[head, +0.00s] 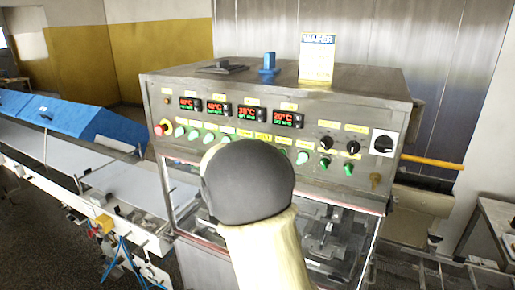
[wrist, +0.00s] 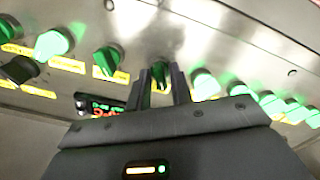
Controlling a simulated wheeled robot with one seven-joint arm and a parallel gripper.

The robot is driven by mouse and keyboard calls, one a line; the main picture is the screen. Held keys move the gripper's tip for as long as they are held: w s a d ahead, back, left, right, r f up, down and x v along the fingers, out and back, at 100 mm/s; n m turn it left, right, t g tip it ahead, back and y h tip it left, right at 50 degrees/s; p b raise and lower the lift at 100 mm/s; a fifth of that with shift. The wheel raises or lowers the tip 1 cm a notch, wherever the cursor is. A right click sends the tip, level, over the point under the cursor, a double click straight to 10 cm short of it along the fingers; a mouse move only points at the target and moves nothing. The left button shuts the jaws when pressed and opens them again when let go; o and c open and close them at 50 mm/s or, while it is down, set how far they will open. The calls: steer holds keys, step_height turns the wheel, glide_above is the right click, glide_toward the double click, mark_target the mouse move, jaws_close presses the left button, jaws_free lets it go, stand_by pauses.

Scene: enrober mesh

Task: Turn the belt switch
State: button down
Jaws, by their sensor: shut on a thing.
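In the wrist view, my gripper (wrist: 161,74) has its two dark fingers on either side of a green switch knob (wrist: 160,85) on the metal panel. The fingers are shut on this knob. A yellow label under it is mostly covered, and I cannot read it, so I cannot tell if this is the belt switch. In the head view, the control panel (head: 310,122) stands ahead, and my dark rounded arm link hides the gripper and the held knob.
Close beside the held knob are another green knob (wrist: 108,60) and a lit green button (wrist: 205,84). In the head view, black knobs (head: 326,143), a red button (head: 160,130) and a black-and-white rotary switch (head: 383,143) sit on the panel. A conveyor (head: 130,185) runs to the left.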

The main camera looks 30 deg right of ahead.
stand_by(0.3)
steer(key=c, duration=1.5)
jaws_free()
steer(key=shift+a, duration=0.1)
steer(key=b+v, duration=0.6)
steer(key=v, duration=1.1)
steer(key=shift+a+f, duration=0.1)
steer(key=shift+a, duration=0.05)
steer(key=shift+s, duration=0.2)
